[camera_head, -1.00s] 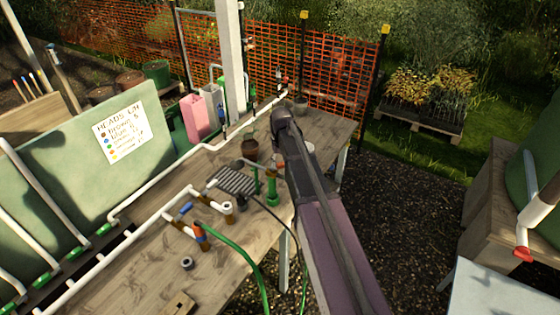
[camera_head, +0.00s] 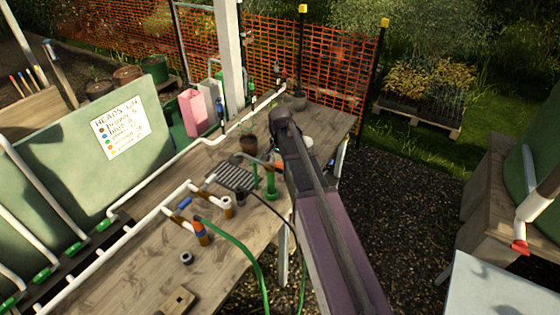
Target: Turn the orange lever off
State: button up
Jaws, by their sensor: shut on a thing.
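A small orange piece, which looks like the orange lever (camera_head: 278,165), shows at the middle of the bench, just left of my dark arm. My gripper (camera_head: 264,161) is a small dark shape there, partly hidden by my arm, and it looks shut on the lever. Their exact contact is too small to make out. A green upright fitting (camera_head: 271,186) stands just below. The lever's angle cannot be told, as my arm covers the area to its right.
The wooden bench (camera_head: 225,265) carries white pipes, a black grate (camera_head: 232,178), a brown pot (camera_head: 249,143) and a green hose (camera_head: 245,252). An orange and blue hose fitting (camera_head: 201,232) stands nearer. A white post (camera_head: 229,60) rises behind.

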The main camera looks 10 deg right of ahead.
jog(key=shift+m, duration=0.3)
jog(key=o, duration=1.2)
jog(key=shift+f, duration=0.1)
jog(key=shift+c, duration=0.2)
jog(key=shift+w, duration=0.1)
jog(key=w+r+n+p, duration=0.4)
jog(key=r+n+p, duration=1)
jog(key=s+f+m+b, duration=0.2)
jog(key=s+f+b, duration=0.7)
jog(key=s, duration=0.2)
jog(key=s+f+m+b, duration=0.3)
jog(key=s+f+b, duration=0.5)
jog(key=s, duration=0.4)
jog(key=shift+a+f+m+b, duration=0.25)
jog(key=shift+f+m+b, duration=0.05)
jog(key=shift+f+b, duration=0.1)
dwell(1.7)
